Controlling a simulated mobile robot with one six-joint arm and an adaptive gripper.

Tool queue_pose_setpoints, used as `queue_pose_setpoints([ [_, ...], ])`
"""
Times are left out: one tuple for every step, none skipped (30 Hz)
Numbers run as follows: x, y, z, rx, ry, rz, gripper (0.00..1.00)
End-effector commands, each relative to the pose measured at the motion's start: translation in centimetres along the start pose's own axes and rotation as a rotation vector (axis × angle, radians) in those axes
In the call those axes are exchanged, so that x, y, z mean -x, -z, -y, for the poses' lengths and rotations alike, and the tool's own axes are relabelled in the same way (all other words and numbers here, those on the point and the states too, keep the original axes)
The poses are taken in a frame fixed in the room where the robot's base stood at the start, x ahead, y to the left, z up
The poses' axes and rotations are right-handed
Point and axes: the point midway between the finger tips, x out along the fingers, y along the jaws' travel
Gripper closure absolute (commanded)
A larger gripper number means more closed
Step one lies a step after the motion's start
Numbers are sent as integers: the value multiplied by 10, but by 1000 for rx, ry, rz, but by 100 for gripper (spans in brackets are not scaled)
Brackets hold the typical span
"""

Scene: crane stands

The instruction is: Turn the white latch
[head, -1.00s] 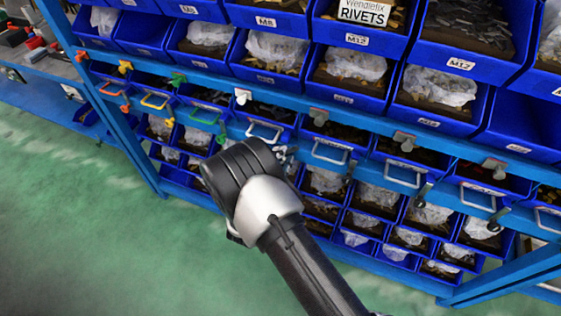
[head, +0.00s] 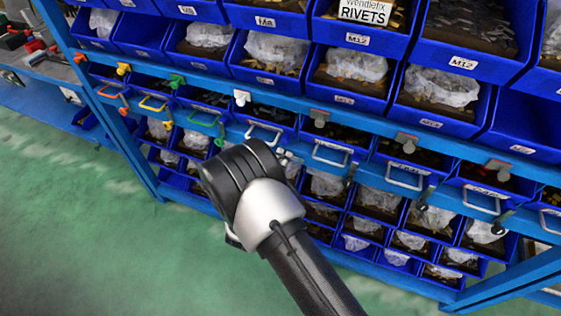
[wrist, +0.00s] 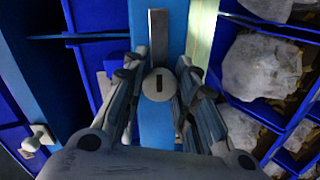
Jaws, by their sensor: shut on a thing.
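In the wrist view, a pale round latch (wrist: 160,84) with a dark slot sits on a blue beam (wrist: 157,122). My gripper (wrist: 160,90) has its fingers on both sides of this latch and is shut on it. A grey bar (wrist: 158,35) extends above the disc along the beam. In the head view, my gripper is mostly hidden behind my own wrist, at the lower beam of the rack. A white latch (head: 241,97) shows on the beam above, apart from my gripper. A pale latch also shows at the lower left of the wrist view (wrist: 38,138).
Other latches sit along the beams: green (head: 178,81), yellow (head: 123,69) and grey (head: 319,117). Drawers with handles, such as a pale one (head: 264,134), lie between the beams. Blue bins with bags (head: 275,49) fill the rack. The green floor (head: 80,220) is clear at left.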

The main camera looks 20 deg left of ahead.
Motion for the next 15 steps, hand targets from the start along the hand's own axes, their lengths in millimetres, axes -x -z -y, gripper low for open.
queue_pose_setpoints([
  [0,0,0,-12,1,-1,98],
  [0,0,0,-19,1,-1,98],
  [0,0,0,-27,1,-1,98],
  [0,0,0,-32,1,-1,98],
  [0,0,0,-36,1,-1,98],
  [0,0,0,-40,1,-1,98],
  [0,0,0,-42,1,-1,98],
  [0,0,0,-44,1,-1,98],
  [0,0,0,-46,1,-1,98],
  [0,0,0,-47,1,-1,98],
  [0,0,0,-47,1,-1,98],
  [0,0,0,-47,1,-1,98],
  [0,0,0,-47,1,-1,98],
  [0,0,0,-47,1,-1,98],
  [0,0,0,-47,1,-1,98],
])
